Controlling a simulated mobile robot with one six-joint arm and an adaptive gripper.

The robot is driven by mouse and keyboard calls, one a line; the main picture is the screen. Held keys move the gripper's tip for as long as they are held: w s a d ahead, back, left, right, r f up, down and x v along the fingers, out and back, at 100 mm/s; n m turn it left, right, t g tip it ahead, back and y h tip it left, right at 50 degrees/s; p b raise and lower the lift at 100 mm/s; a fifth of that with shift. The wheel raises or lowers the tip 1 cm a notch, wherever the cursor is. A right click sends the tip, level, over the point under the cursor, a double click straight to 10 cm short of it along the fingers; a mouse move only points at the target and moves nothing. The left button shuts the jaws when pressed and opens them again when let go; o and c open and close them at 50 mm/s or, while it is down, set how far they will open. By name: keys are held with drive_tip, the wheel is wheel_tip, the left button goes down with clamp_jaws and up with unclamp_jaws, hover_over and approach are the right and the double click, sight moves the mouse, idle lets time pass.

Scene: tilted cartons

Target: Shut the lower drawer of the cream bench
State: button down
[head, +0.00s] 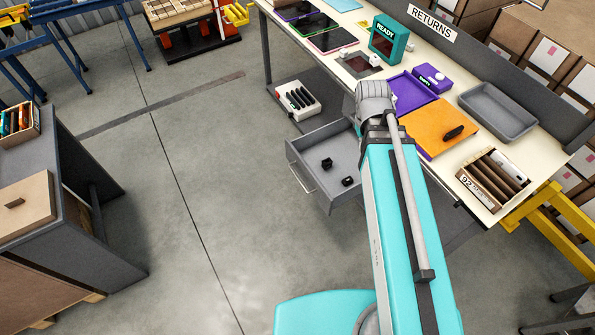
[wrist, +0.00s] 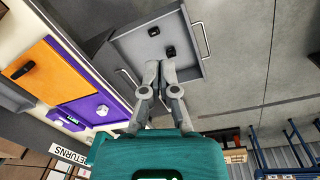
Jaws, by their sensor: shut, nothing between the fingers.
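The cream bench (head: 459,97) stands at the right in the head view. A grey drawer (head: 313,149) is pulled out from under its top, with a bar handle (head: 301,179) on its front and two small black items inside. The open drawer (wrist: 135,45) also shows at the top of the wrist view, its handle (wrist: 201,39) at the right. A second bar handle (wrist: 126,80) there belongs to a drawer front that is flush with the bench. My gripper (wrist: 160,66) is shut and empty, its tips overlapping the open drawer's near edge in the picture; contact cannot be told. My arm hides it in the head view.
A white box (head: 298,101) sits on a low shelf left of the drawer. The floor (head: 215,190) before the drawer is clear. A dark cabinet (head: 83,160) stands left.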

drive_tip(key=w+a+f+n+t+h+b, duration=0.1)
drive_tip(key=w+a+f+n+b, duration=0.25)
drive_tip(key=f+b, duration=0.35)
drive_tip(key=w+a+f+n+h+b, duration=0.25)
drive_tip(key=a+f+n+b, duration=0.2)
drive_tip(key=f+b, duration=0.25)
drive_tip(key=w+a+f+n+t+h+b, duration=0.1)
drive_tip(key=w+a+f+n+b, duration=0.25)
drive_tip(key=f+b, duration=0.35)
drive_tip(key=w+a+f+n+t+h+b, duration=0.1)
drive_tip(key=w+a+f+n+b, duration=0.1)
drive_tip(key=a+f+n+b, duration=0.3)
drive_tip(key=w+a+f+n+t+h+b, duration=0.1)
drive_tip(key=w+a+f+n+t+b, duration=0.1)
drive_tip(key=a+f+n+b, duration=0.4)
drive_tip(key=w+a+f+b, duration=0.1)
drive_tip(key=a+f+b, duration=0.3)
drive_tip(key=a+b, duration=0.2)
drive_tip(key=shift+w+a+f+b, duration=0.25)
drive_tip(key=shift+f+b, duration=0.1)
drive_tip(key=shift+b, duration=0.95)
drive_tip(key=shift+d, duration=0.1)
